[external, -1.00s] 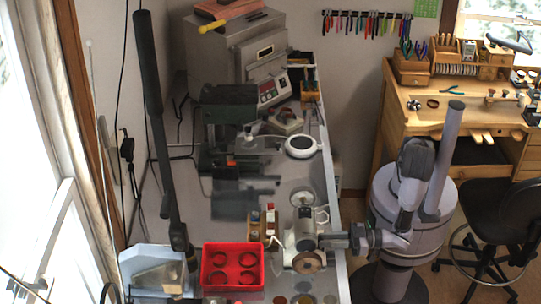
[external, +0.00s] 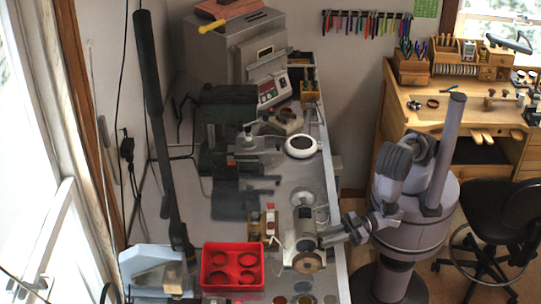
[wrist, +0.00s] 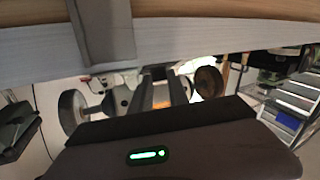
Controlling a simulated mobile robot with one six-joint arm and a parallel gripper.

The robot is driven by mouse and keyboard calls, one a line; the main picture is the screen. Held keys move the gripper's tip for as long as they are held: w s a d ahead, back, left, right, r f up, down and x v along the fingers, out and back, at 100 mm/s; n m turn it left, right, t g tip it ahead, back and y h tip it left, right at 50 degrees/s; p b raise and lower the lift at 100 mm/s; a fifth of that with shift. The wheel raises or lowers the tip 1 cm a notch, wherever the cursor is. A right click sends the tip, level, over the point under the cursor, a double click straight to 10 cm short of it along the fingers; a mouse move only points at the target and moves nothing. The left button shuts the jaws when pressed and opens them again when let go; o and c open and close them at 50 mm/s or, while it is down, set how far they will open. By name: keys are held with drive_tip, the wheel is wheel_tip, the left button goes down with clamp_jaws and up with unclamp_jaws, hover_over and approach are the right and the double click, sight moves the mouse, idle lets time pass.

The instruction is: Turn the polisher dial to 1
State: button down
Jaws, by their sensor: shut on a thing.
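The polisher (external: 304,232) stands on the metal bench with a brown wheel (external: 309,262) at its near end. In the wrist view my gripper (wrist: 163,86) reaches to the middle of the polisher body. The dial is hidden by the fingers, and its setting cannot be read.
A red tray (external: 232,286) with round holes and a small wooden rack (external: 254,228) stand left of the polisher. A white round plate (external: 300,146) lies farther back on the bench. A wooden workbench (external: 460,110) and black stool (external: 500,215) stand to the right.

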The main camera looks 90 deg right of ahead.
drive_tip(key=c, duration=1.3)
unclamp_jaws()
drive_tip(key=shift+o, duration=0.2)
